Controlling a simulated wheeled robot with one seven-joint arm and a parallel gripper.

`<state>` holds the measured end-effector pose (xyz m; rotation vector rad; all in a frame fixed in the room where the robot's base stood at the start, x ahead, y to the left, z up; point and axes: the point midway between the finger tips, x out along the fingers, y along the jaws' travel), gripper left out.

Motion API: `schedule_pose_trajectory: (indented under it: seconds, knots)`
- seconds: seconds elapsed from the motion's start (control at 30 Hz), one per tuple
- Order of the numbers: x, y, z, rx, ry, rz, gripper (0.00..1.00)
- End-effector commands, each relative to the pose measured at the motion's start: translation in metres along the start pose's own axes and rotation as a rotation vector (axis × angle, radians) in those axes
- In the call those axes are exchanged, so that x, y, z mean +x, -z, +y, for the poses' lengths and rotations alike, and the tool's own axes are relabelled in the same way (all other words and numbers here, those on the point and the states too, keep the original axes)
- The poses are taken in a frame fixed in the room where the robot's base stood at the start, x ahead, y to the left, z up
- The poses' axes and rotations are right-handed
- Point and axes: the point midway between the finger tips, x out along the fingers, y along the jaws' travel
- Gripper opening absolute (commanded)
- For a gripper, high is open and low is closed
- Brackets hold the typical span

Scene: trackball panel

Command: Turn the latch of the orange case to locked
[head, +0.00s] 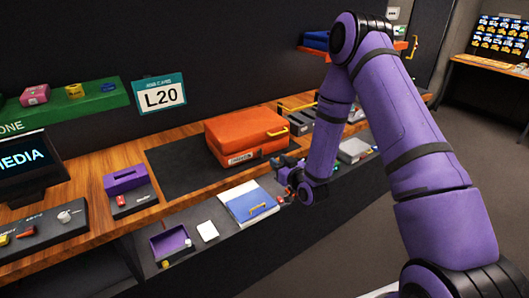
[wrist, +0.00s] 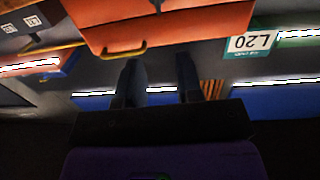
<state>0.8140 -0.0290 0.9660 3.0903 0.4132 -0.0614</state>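The orange case (head: 245,130) lies closed on a dark mat on the wooden counter. A yellow bar-like piece (head: 277,132) sits on its right side; I cannot tell whether it is the latch or a handle. The wrist view shows the orange case (wrist: 165,22) at the top, with a yellow piece (wrist: 125,51) on its near face. My gripper (head: 284,178) is just in front of and below the case's right side, apart from it. In the wrist view my gripper (wrist: 158,72) has its two fingers spread with nothing between them. The latch's position cannot be made out.
A blue-and-white box (head: 250,203) and a purple tray (head: 172,242) lie on the lower shelf in front. A purple box (head: 126,180) stands left of the mat (head: 180,160). Grey items (head: 354,150) are right of the case. An L20 sign (head: 160,93) hangs behind.

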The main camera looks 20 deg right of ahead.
Motion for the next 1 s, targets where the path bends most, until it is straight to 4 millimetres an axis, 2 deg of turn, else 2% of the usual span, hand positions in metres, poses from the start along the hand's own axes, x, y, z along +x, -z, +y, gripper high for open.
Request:
schedule_pose_trajectory:
  seconds: [0.1, 0.23, 0.33, 0.8, 1.0]
  knots:
    - [-0.004, -0.012, -0.001, 0.014, -0.005, 0.029, 0.33]
    - [-0.003, -0.015, -0.002, 0.018, -0.006, 0.043, 0.33]
    - [0.005, -0.015, -0.002, 0.018, -0.005, 0.045, 0.33]
    - [0.081, -0.011, -0.002, 0.018, -0.005, 0.043, 0.33]
    - [0.099, -0.011, -0.002, 0.018, -0.005, 0.043, 0.33]
